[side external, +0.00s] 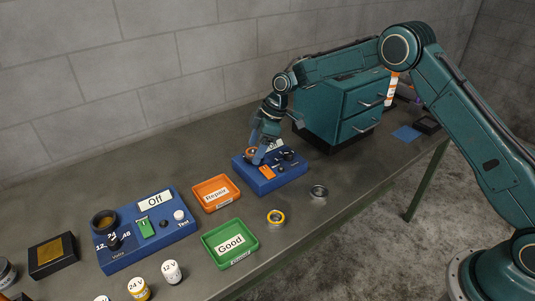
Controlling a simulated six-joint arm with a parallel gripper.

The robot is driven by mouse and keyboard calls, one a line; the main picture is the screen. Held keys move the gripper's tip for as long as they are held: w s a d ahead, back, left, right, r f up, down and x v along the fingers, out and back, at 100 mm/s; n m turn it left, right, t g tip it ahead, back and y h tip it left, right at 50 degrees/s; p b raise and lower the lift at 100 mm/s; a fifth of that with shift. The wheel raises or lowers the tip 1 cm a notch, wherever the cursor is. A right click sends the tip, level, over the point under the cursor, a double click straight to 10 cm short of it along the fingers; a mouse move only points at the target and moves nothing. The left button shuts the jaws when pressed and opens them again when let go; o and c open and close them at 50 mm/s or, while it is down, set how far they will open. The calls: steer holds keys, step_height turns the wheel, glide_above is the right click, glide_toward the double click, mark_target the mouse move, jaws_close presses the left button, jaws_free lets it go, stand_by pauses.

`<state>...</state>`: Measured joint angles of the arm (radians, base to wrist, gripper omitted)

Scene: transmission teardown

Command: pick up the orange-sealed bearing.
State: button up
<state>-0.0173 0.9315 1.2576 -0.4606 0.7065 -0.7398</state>
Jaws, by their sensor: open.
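A bearing with a yellow-orange ring (276,217) lies on the bench in front of the blue box, beside the green tray. A plain grey bearing (319,191) lies to its right. A small orange round thing (250,151) shows at the left end of the blue box (270,182), partly hidden by my gripper; I cannot tell whether it is a bearing. My gripper (258,157) points down over the left part of this box, right at the orange round thing. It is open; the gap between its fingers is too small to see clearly.
An orange "Repair" tray (199,194) and a green "Good" tray (206,244) stand left of the bearings. A larger blue "Off" box (174,249) is farther left. The bench around the two bearings is clear.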

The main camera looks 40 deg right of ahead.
steer(key=c, duration=1.2)
steer(key=shift+r, duration=0.2)
step_height(320, 180, up, 20)
steer(key=shift+f, duration=0.25)
steer(key=shift+r, duration=0.1)
